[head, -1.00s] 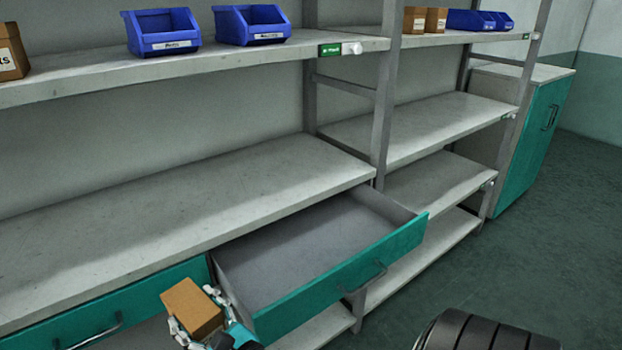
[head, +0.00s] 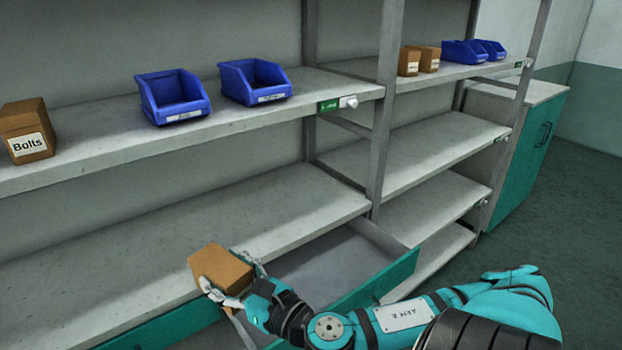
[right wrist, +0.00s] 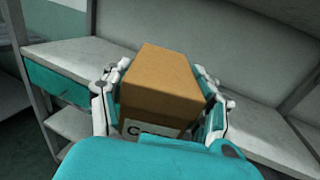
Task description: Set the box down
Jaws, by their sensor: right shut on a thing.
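A brown cardboard box (head: 221,268) is held in my right gripper (head: 228,286), which is shut on its sides. In the head view it is in front of the lower shelf's front edge, near the open drawer. In the right wrist view the box (right wrist: 162,85) sits between both fingers, with a white label on its near face. The label's text is partly hidden. My left gripper is not in view.
The lower shelf (head: 120,262) is bare. The open teal drawer (head: 340,262) looks empty where visible. The upper shelf (head: 95,158) holds a box labelled Bolts (head: 27,131) and blue bins (head: 172,97). A teal cabinet (head: 520,150) stands at the right.

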